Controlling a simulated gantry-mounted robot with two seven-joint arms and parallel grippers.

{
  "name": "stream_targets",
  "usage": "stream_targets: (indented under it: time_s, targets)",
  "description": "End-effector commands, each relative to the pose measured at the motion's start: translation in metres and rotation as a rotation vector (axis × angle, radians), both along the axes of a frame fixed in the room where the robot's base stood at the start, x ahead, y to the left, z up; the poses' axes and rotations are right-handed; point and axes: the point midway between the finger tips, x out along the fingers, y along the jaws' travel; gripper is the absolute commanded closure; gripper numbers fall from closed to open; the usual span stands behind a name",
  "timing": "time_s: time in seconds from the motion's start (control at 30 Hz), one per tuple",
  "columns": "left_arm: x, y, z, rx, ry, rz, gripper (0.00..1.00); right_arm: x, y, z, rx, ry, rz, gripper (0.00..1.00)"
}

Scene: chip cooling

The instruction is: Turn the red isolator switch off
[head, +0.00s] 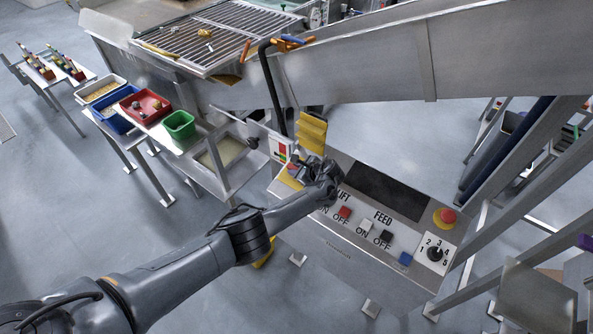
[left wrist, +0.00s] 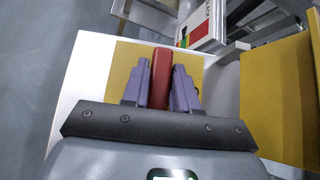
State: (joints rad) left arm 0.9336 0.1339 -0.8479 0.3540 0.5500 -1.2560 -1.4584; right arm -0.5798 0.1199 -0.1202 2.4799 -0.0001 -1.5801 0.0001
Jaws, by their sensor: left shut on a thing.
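The red isolator switch (left wrist: 162,78) is a red bar handle on a yellow plate (left wrist: 124,70) with a white surround in the left wrist view. My left gripper (left wrist: 161,85) is shut on the handle, one purple finger on each side. The handle points up the picture, in line with the fingers. In the head view my left gripper (head: 297,170) is at the left end of the control panel, and it mostly hides the switch there. My right gripper does not show.
The control panel (head: 335,250) has LIFT and FEED buttons, a blue button (head: 405,258), a numbered dial (head: 436,254) and a red emergency stop (head: 447,216). Yellow flaps (head: 312,132) stand just behind my gripper. A bench with red (head: 146,106) and green (head: 179,125) bins stands left.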

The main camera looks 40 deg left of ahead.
Motion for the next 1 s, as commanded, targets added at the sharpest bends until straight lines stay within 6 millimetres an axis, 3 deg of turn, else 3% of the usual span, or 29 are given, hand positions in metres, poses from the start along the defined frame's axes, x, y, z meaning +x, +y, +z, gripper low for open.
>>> stream_targets:
  time_s: [0.37,0.4,0.5,0.83,1.0]
  targets:
    - [-0.001,0.0,-0.001,-0.001,0.003,0.003,1.0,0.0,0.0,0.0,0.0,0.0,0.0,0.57]
    - [-0.001,0.0,-0.001,-0.001,0.003,0.003,0.66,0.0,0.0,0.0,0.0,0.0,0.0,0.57]
    - [-0.001,0.0,-0.001,-0.001,0.002,0.002,0.51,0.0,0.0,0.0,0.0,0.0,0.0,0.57]
    - [0.0,-0.001,0.001,-0.001,0.0,0.002,0.51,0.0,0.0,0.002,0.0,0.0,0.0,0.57]
    - [-0.002,-0.013,0.013,-0.001,-0.001,-0.001,0.51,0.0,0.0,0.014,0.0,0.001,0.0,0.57]
